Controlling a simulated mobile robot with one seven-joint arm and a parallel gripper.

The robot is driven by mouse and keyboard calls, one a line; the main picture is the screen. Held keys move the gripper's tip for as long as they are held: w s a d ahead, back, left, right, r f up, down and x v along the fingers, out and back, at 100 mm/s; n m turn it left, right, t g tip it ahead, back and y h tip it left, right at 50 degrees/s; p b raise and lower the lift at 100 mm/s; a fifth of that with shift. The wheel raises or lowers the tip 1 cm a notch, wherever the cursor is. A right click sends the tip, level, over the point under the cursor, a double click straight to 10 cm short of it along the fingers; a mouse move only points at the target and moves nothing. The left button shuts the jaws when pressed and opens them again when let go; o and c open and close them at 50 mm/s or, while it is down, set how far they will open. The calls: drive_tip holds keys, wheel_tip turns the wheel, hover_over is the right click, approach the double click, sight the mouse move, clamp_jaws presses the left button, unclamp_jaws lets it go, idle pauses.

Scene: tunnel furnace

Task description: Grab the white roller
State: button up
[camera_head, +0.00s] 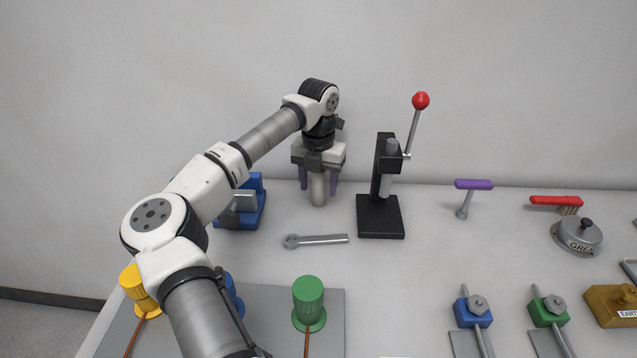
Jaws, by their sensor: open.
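The white roller (318,190) appears as a pale upright cylinder with a rounded lower end, at the back of the table, left of the black press. My gripper (318,181) points down over it from above. Its two purple fingers are open, one on each side of the roller in the picture. A gap shows on each side, and I cannot tell whether either finger touches it. The roller's upper end is hidden by the gripper body.
A black lever press (380,215) with a red knob stands close on the right. A grey wrench (318,240) lies in front. A blue vise (249,205) is to the left, partly behind my arm. A green cylinder (308,298) stands on a grey plate nearer the front.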

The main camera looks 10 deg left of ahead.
drive_tip(key=shift+f, duration=0.3)
clamp_jaws()
drive_tip(key=shift+s+r, duration=0.1)
drive_tip(key=shift+r, duration=0.1)
